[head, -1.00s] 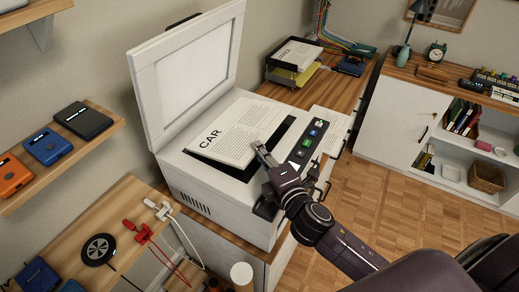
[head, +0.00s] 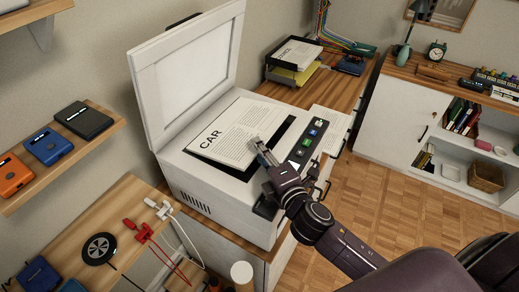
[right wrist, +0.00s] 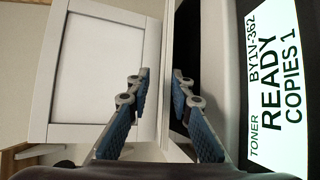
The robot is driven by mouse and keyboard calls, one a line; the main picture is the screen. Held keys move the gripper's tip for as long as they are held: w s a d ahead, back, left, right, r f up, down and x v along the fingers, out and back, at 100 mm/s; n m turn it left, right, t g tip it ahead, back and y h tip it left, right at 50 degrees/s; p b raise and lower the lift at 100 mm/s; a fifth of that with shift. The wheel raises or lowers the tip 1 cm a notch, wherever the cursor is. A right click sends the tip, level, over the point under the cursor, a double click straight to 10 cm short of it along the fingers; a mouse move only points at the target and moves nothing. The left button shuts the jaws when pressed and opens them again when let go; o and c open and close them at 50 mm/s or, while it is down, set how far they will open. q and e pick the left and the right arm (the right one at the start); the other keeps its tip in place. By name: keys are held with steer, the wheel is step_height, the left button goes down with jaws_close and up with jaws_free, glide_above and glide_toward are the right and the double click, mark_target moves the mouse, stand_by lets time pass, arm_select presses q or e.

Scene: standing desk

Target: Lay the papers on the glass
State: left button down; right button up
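A white sheet headed "CAR" (head: 236,130) lies over the dark glass (head: 287,133) of the white copier (head: 215,180). Dark glass shows along its right side and near the front left corner. The copier lid (head: 187,75) stands up open. My right gripper (head: 264,152) is at the sheet's near right edge, beside the control panel. In the right wrist view its blue-padded fingers (right wrist: 160,75) stand apart with a gap between them, and no sheet is clearly gripped. Whether a finger touches the sheet is unclear. My left gripper is out of view.
The control panel (head: 308,141) lies just right of the glass; its display (right wrist: 278,75) reads READY. A paper tray (head: 293,60) stands behind. A side desk (head: 110,225) holds a black disc and cables.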

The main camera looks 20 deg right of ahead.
steer(key=shift+o, duration=0.3)
steer(key=shift+s, duration=0.2)
steer(key=s, duration=0.3)
steer(key=s+r, duration=0.1)
steer(key=s, duration=0.7)
steer(key=shift+s+d+r, duration=0.2)
steer(key=shift+s+d, duration=0.05)
steer(key=shift+d, duration=0.05)
